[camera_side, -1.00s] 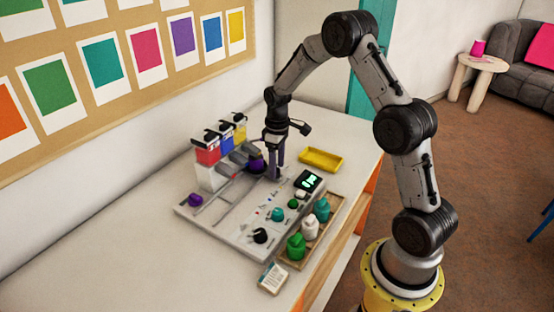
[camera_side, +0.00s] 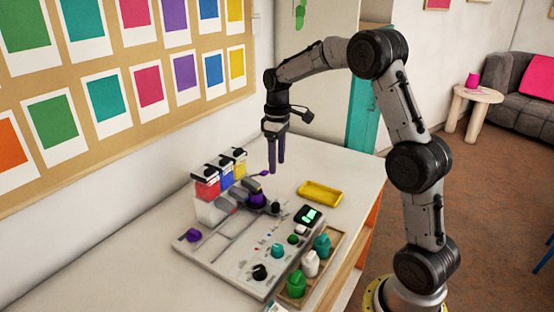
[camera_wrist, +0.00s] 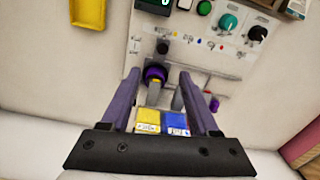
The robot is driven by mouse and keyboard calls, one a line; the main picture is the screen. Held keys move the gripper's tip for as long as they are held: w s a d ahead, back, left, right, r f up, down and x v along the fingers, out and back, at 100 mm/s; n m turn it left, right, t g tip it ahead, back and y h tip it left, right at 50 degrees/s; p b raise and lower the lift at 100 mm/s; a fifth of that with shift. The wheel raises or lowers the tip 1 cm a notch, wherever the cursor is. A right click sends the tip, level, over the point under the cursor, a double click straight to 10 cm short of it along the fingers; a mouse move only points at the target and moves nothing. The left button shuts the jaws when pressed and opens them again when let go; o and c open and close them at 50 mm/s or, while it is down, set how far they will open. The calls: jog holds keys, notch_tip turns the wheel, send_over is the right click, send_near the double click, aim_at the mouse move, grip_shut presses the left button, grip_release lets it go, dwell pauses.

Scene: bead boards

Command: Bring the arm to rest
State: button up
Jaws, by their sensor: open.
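My gripper (camera_side: 275,168) is open and empty, raised above the back part of the grey bead board (camera_side: 217,245). Its two purple fingers point down. In the wrist view my gripper (camera_wrist: 178,78) has its fingers spread apart with nothing held between them. Below it on the board are a dark purple round piece (camera_side: 257,199) and a black knob (camera_side: 276,208). The purple piece also shows between the fingers in the wrist view (camera_wrist: 155,74).
Red, blue and yellow containers (camera_side: 207,188) stand at the board's back left. A yellow tray (camera_side: 320,193) lies on the table behind the board. Green, white and teal bottles (camera_side: 296,284) stand in a wooden tray at the front right. The table's left side is clear.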

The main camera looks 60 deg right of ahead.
jog(key=s+a+r+n+t, duration=0.1)
jog(key=s+a+r+t, duration=0.1)
jog(key=s+a+r, duration=0.4)
jog(key=s+a+r+n+t, duration=0.1)
jog(key=s+a+r+t, duration=0.15)
jog(key=a+r, duration=0.45)
jog(key=s+a+f+m, duration=0.2)
jog(key=s, duration=0.6)
jog(key=s+a+f+m+t, duration=0.1)
jog(key=s+f, duration=0.2)
jog(key=s, duration=0.5)
jog(key=shift+s+a+f+m, duration=0.25)
jog(key=shift+s+a+m, duration=0.1)
jog(key=shift+s+m, duration=0.05)
